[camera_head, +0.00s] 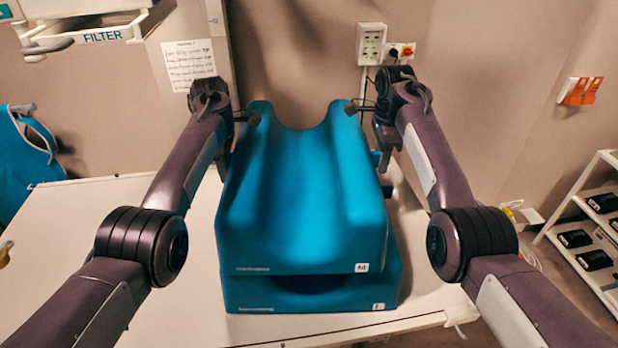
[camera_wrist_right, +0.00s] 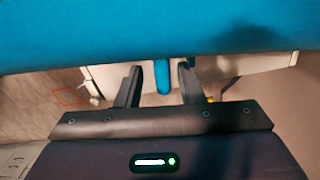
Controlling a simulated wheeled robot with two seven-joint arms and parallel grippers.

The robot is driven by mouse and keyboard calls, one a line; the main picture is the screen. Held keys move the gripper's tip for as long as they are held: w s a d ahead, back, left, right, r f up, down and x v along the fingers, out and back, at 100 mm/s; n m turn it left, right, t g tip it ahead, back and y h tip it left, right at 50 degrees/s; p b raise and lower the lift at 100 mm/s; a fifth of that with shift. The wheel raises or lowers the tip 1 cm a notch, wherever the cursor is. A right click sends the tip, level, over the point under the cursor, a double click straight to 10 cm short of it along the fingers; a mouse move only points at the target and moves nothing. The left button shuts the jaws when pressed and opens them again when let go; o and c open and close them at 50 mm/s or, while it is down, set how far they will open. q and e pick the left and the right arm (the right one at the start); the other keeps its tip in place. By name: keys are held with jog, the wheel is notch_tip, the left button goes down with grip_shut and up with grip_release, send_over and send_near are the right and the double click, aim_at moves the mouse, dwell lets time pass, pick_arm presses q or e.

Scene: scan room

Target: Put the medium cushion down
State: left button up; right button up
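The medium cushion (camera_head: 300,215), blue with a long channel and a white "M" tag, sits level on top of another blue cushion (camera_head: 312,298). It also fills the top of the right wrist view (camera_wrist_right: 150,35). My left gripper (camera_head: 247,118) is at its far left corner; its fingers are too small to read. My right gripper (camera_head: 357,107) is at its far right corner. In the right wrist view the right fingers (camera_wrist_right: 160,85) stand apart, with a narrow blue tab (camera_wrist_right: 162,76) between them and gaps on both sides.
The cushions stand on a pale table (camera_head: 130,215), with bare top at left and a narrow strip at the front. A wall with sockets (camera_head: 371,44) is behind. A shelf rack (camera_head: 590,225) stands at the right and a drawer marked FILTER (camera_head: 95,33) at upper left.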

pick_arm(q)
jog(key=shift+w, duration=0.1)
pick_arm(e)
jog(key=shift+w, duration=0.1)
pick_arm(q)
jog(key=shift+r, duration=0.25)
notch_tip(320, 180, up, 11)
jog(key=shift+r, duration=0.15)
pick_arm(e)
jog(key=shift+r, duration=0.15)
notch_tip(320, 180, up, 12)
jog(key=shift+f, duration=0.2)
jog(key=shift+f, duration=0.1)
dwell(0.3)
